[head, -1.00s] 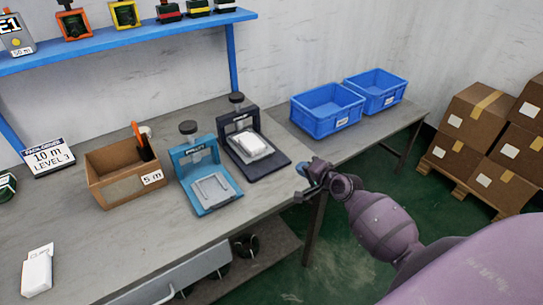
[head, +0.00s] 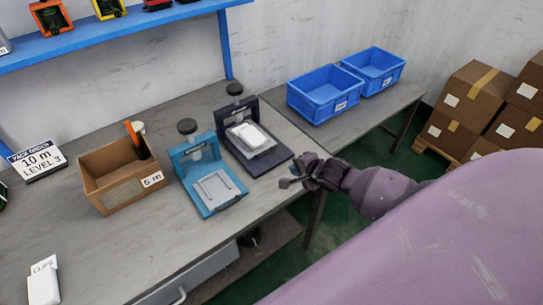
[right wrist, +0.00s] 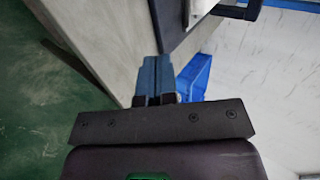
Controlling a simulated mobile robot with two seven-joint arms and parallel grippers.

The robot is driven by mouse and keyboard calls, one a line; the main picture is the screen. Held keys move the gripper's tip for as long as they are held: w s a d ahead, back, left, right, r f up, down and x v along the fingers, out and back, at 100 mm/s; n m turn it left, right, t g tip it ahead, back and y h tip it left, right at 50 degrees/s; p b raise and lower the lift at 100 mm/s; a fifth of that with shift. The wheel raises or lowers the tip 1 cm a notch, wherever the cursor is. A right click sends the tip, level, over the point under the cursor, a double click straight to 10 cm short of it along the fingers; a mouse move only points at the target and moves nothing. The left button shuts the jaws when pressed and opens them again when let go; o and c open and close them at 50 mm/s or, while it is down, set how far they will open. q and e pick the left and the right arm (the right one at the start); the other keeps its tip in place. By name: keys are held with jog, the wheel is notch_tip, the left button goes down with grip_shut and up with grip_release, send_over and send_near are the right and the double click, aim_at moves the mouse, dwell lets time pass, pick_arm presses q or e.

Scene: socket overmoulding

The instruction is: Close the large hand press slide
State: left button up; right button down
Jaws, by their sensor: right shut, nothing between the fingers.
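Two hand presses stand on the workbench in the head view. The dark navy press (head: 236,108) is at the back right, with a white block (head: 247,135) lying on its slide (head: 272,158), which sticks out toward the bench's front edge. The smaller light-blue press (head: 191,152) stands to its left, with a flat grey plate on its base. My right gripper (head: 284,184) is shut and empty, just in front of the dark press's slide, apart from it. In the right wrist view its blue fingers (right wrist: 154,78) are together, pointing at the dark slide's edge (right wrist: 172,28). My left gripper is not seen.
A cardboard box (head: 120,177) labelled 5 m stands left of the presses. Two blue bins (head: 325,95) stand on the right-hand table. A white CLIPS pack (head: 43,285) lies at front left. Stacked cartons (head: 455,105) stand at far right.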

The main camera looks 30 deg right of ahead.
jog(key=b, duration=0.2)
send_near(272, 164)
jog(key=x, duration=0.5)
jog(key=shift+w+f, duration=0.1)
jog(key=shift+f, duration=0.05)
jog(key=shift+w+r, duration=0.2)
jog(key=shift+w, duration=0.8)
jog(key=shift+w+a+r, duration=0.15)
jog(key=shift+w, duration=0.8)
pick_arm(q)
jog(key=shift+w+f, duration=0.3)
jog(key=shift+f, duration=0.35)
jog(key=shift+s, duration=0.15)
